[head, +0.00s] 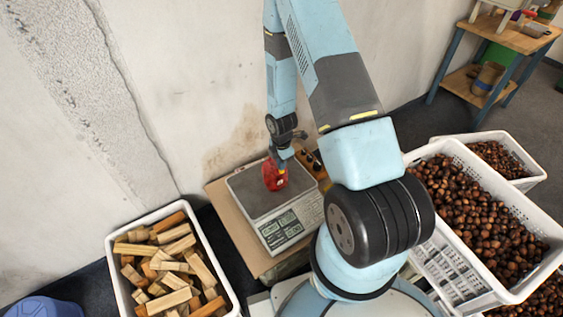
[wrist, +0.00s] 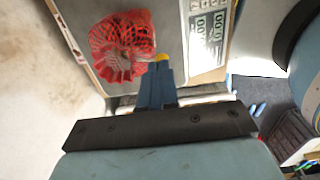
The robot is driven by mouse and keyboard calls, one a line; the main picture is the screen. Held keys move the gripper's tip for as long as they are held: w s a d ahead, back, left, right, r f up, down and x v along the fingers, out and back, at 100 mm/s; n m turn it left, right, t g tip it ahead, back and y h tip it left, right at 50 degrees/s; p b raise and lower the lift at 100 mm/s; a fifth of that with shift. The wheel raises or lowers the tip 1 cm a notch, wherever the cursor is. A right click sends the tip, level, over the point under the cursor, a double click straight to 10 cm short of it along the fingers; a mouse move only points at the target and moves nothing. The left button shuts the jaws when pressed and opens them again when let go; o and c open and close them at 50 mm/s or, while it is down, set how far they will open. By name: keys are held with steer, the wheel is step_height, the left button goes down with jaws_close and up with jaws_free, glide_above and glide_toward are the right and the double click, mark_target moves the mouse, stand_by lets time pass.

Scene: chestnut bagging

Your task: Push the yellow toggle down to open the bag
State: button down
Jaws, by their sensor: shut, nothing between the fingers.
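A red mesh bag (head: 274,176) sits on the grey scale plate (head: 262,197) in the head view. It also shows in the wrist view (wrist: 120,47), lying toward the left of the plate. The yellow toggle (wrist: 162,57) shows as a small yellow spot at the bag's right side, right at my fingertips. My gripper (wrist: 160,66) is shut with nothing between its blue fingers. In the head view my gripper (head: 281,160) is beside the top of the bag. My fingers partly hide the toggle, and I cannot tell whether they touch it.
The scale's display (head: 282,228) faces front. A white crate of wood blocks (head: 112,262) stands at left, and a white crate of chestnuts (head: 537,218) at right. A wooden table (head: 513,38) is at the back right. The wall is close behind the scale.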

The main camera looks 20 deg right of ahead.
mark_target(282, 173)
step_height(282, 173, down, 4)
steer(key=shift+r, duration=0.1)
steer(key=shift+s+f, duration=0.15)
steer(key=shift+f, duration=0.05)
stand_by(0.3)
